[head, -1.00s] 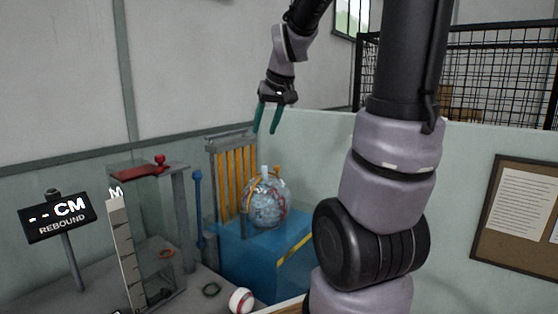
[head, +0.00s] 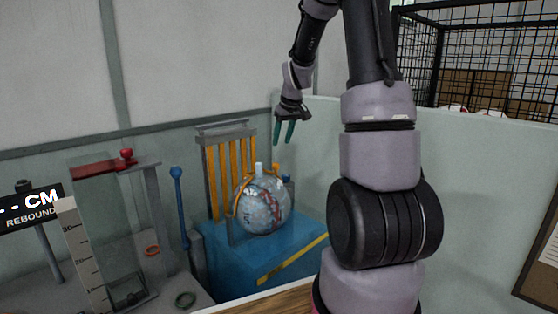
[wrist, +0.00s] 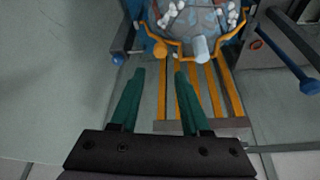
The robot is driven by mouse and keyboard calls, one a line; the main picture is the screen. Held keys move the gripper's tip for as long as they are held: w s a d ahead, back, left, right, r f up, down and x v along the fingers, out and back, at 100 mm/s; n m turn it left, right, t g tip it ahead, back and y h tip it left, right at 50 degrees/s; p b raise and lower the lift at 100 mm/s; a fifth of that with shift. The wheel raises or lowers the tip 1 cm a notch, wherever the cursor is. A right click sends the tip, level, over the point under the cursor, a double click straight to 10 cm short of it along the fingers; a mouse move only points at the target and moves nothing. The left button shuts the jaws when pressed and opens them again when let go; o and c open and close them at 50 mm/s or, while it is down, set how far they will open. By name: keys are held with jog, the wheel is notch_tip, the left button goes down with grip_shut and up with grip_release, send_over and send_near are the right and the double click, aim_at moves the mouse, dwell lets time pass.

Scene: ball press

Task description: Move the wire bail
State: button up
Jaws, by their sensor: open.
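A large mottled blue-grey ball (head: 264,207) with red marks sits on a blue base (head: 225,268). A bent yellow wire (head: 236,197), which looks like the wire bail, runs by the ball. In the wrist view the yellow wire (wrist: 180,42) crosses the ball's near side (wrist: 190,18), beside a pale peg (wrist: 201,48). My gripper (head: 284,138) is open and empty, pointing down, above and apart from the ball and wire. In the wrist view its green fingers (wrist: 160,75) are spread short of the wire. The ball hides part of the wire.
A grey frame with yellow slats (head: 230,170) stands behind the ball. A blue lever (head: 179,205) stands to its left. Further left are a red-topped stand (head: 95,169), a ruler (head: 83,255) and a rebound sign (head: 30,212).

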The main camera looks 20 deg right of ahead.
aim_at(276, 163)
jog(key=x, duration=1)
jog(key=shift+f, duration=0.2)
grip_shut()
dwell(1.1)
